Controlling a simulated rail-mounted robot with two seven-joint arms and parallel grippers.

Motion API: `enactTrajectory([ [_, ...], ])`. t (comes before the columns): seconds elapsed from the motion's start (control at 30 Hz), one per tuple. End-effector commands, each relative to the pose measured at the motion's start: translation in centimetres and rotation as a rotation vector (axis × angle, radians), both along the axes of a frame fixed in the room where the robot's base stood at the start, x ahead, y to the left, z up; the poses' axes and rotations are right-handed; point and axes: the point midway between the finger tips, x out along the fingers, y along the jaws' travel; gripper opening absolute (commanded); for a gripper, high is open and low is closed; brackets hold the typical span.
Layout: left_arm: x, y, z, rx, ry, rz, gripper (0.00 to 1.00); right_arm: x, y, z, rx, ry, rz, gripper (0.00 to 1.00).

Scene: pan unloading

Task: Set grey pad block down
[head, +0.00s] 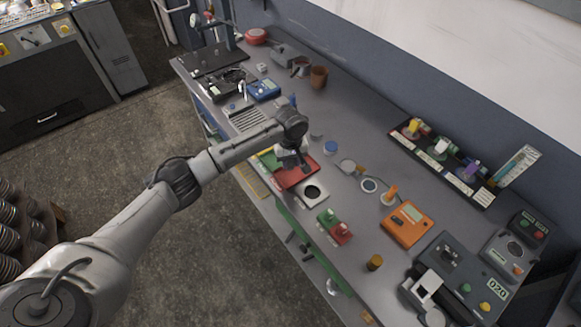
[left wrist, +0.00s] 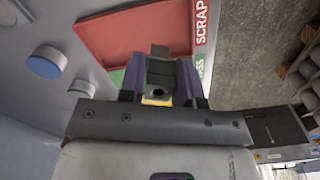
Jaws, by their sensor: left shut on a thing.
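My left gripper (head: 291,160) hangs over the workbench near the red tray. In the left wrist view my left gripper (left wrist: 161,65) has its two purple-grey fingers shut on the grey pad block (left wrist: 159,72). The block is small and dark grey, with a round dark hole in its near face. The red tray (left wrist: 135,32) is marked SCRAP and lies beyond the block in that view. It also shows in the head view (head: 301,176). A green tray (left wrist: 117,77) with a partly hidden label lies beside it. I cannot tell the block's height above the trays. My right gripper is not in view.
A white plate with a dark round hole (head: 312,191) lies right of the red tray. Blue cap (head: 330,147), orange meter (head: 407,223) and green-and-red block (head: 335,226) stand nearby. A black rack (head: 449,166) sits along the wall.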

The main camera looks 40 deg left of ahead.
Motion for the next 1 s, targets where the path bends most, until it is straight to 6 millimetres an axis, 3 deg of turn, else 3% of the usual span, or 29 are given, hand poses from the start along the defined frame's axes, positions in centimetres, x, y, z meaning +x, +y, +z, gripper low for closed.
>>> enactTrajectory([
  [0.27,0.0,0.0,-3.3,0.001,0.001,0.0,0.06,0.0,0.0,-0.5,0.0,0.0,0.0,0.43],
  [0.67,0.0,0.0,-3.6,0.001,0.001,0.0,0.06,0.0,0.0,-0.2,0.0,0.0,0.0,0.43],
  [0.7,0.0,0.0,-3.7,0.001,0.0,0.0,0.33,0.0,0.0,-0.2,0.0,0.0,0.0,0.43],
  [0.93,0.0,0.0,-3.7,0.001,0.0,0.0,0.55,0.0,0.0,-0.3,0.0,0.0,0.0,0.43],
  [1.0,0.0,0.0,-3.7,0.001,0.0,0.0,0.56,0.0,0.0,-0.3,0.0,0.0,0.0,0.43],
])
